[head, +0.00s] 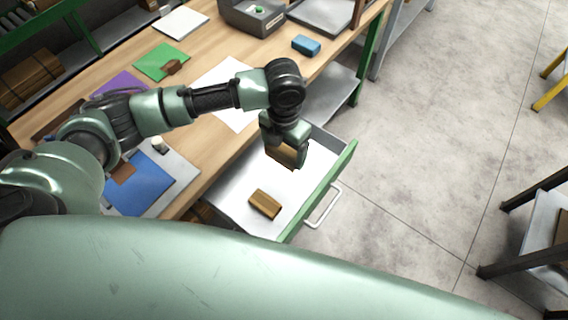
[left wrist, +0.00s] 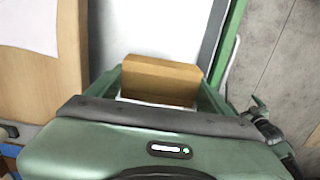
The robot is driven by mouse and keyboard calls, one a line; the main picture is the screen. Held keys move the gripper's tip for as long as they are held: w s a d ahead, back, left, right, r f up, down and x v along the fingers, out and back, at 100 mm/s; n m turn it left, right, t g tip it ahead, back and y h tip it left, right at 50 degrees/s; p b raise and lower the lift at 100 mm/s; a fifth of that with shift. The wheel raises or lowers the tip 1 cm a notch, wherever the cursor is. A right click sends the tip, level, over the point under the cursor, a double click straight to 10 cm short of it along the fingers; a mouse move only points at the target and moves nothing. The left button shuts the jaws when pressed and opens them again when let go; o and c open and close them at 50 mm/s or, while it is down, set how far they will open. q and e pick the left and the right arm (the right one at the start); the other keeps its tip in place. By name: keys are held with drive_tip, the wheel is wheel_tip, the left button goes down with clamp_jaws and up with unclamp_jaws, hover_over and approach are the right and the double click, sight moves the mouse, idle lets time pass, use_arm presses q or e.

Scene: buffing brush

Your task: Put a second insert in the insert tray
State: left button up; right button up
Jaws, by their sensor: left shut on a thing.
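My left gripper (head: 287,148) is over the open drawer, pointing down and shut on a brown wooden insert (head: 283,157). In the left wrist view the held insert (left wrist: 160,80) sits between the two fingers, with the pale drawer floor behind it. The drawer (head: 232,196), with a pale floor and green front, is the likely insert tray. Another brown insert (head: 265,204) lies flat in it, nearer my body than the gripper. I cannot tell whether the held insert touches the drawer floor. My right gripper is not in view.
The wooden bench top (head: 195,135) left of the drawer carries a white sheet (head: 222,80), a green sheet (head: 162,62) and a blue sheet (head: 140,185). A blue block (head: 306,45) lies near its edge. The drawer's handle (head: 325,208) sticks out over open grey floor.

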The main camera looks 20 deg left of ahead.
sight(284, 150)
use_arm(q)
drive_tip(key=shift+r, duration=1.8)
